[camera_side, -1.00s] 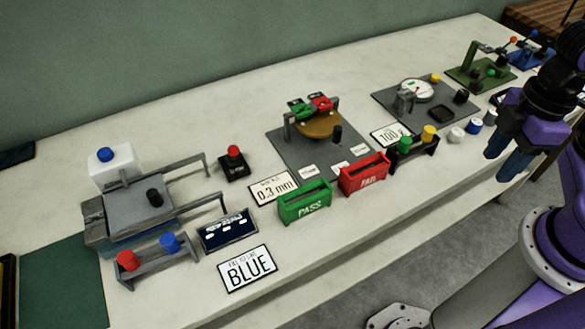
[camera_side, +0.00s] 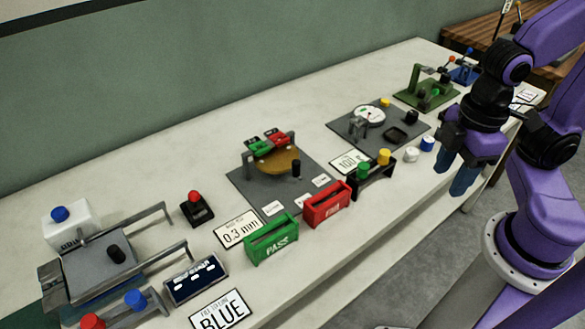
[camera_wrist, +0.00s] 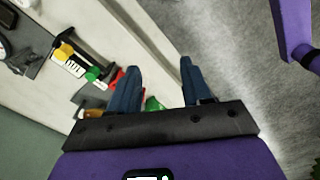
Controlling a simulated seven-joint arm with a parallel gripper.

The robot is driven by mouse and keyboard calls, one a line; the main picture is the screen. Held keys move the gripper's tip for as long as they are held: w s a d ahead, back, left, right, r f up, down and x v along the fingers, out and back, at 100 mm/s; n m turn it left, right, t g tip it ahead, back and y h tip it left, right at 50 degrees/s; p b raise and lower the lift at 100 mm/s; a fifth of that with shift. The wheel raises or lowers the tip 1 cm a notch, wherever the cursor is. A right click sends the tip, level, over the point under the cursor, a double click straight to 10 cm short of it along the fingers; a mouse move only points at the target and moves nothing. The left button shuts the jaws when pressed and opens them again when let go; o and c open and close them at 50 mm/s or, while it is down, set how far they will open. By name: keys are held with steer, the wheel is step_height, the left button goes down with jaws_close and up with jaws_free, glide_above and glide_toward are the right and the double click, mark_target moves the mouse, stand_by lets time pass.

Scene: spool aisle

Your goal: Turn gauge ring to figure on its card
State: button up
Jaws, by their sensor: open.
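A brown round disc (camera_side: 278,160) with a black upright knob (camera_side: 296,169) sits on a grey plate under a small frame; it may be the gauge ring, but no scale is readable on it. A card reading 0.3 mm (camera_side: 238,231) lies in front of that plate. Another station has a white round dial (camera_side: 369,115) and a card that seems to read 100 g (camera_side: 350,161). My gripper (camera_side: 453,171) is open and empty at the table's front edge, right of both stations and apart from them. Its two blue fingers point down; they also show spread in the wrist view (camera_wrist: 160,85).
A green PASS holder (camera_side: 271,240) and a red FAIL holder (camera_side: 327,205) stand in front of the brown disc. A rack with green and yellow knobs (camera_side: 371,177) and white and blue caps (camera_side: 419,149) lie nearer my gripper.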

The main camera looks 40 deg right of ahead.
steer(key=w+a+r+m+t+h, duration=0.1)
steer(key=w+a+m, duration=0.25)
steer(key=w, duration=0.25)
steer(key=w+a+m+t, duration=0.1)
steer(key=w+a+m, duration=0.2)
steer(key=w+m, duration=0.2)
steer(key=m+t+h, duration=0.1)
steer(key=m+t, duration=0.1)
steer(key=m, duration=0.7)
glide_toward(297, 163)
steer(key=x, duration=1.1)
steer(key=shift+c, duration=0.3)
jaws_close()
